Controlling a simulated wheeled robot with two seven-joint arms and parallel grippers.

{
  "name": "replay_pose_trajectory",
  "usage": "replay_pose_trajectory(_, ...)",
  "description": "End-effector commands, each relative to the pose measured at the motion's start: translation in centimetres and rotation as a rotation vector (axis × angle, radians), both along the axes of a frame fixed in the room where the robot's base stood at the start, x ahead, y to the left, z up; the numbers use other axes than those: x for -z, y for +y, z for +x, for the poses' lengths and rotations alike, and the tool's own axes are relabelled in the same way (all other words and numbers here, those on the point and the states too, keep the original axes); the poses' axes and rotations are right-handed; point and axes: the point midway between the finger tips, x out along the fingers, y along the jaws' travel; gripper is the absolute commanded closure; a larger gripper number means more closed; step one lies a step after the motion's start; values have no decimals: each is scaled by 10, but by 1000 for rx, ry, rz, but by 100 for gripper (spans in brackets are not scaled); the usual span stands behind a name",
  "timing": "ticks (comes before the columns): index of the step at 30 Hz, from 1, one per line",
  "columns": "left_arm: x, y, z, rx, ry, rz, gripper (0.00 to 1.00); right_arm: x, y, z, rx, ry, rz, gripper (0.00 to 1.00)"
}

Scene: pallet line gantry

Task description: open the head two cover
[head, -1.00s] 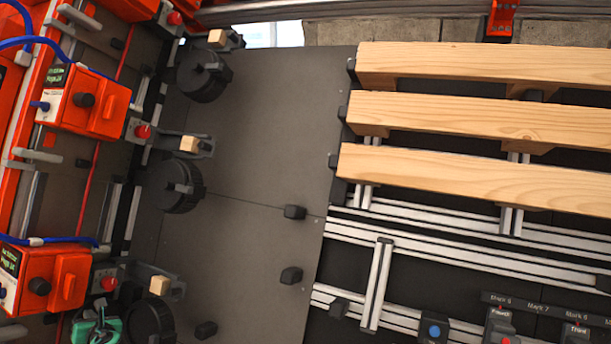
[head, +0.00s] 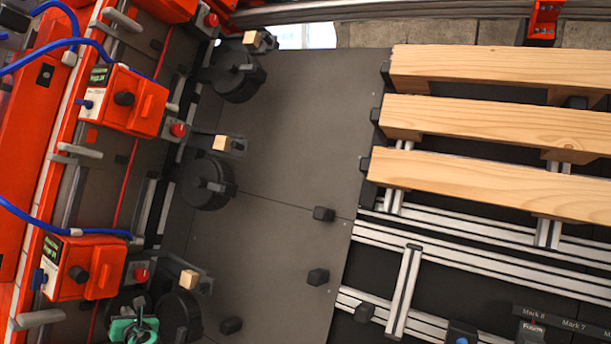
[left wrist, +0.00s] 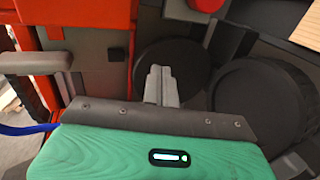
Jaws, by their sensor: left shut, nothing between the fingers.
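Orange head units with small screens stand along the left: one at the upper left (head: 130,100) and one at the lower left (head: 85,268). Their labels are too small to read, so I cannot tell which is head two. Round black discs, perhaps covers, lie to their right: upper (head: 235,76), middle (head: 205,184) and lower (head: 178,320). My left gripper, green-bodied (head: 135,328), is at the bottom left beside the lower unit. In the left wrist view its grey fingers (left wrist: 161,86) are shut and empty, in front of a dark disc (left wrist: 172,62); a larger disc (left wrist: 262,103) lies right. Contact cannot be told.
Small wooden blocks sit on brackets by the discs, such as the middle one (head: 221,143). Blue hoses (head: 60,229) run to the units. A grey plate (head: 285,150) is mostly clear. Wooden pallet boards (head: 490,122) lie on rails at the right.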

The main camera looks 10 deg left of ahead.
Motion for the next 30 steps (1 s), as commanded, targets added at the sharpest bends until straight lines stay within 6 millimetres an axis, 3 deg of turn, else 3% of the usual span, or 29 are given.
replay_pose_trajectory(30,-7,-44,-26,1,0,0,100,0,0,0,0,0,0,100)
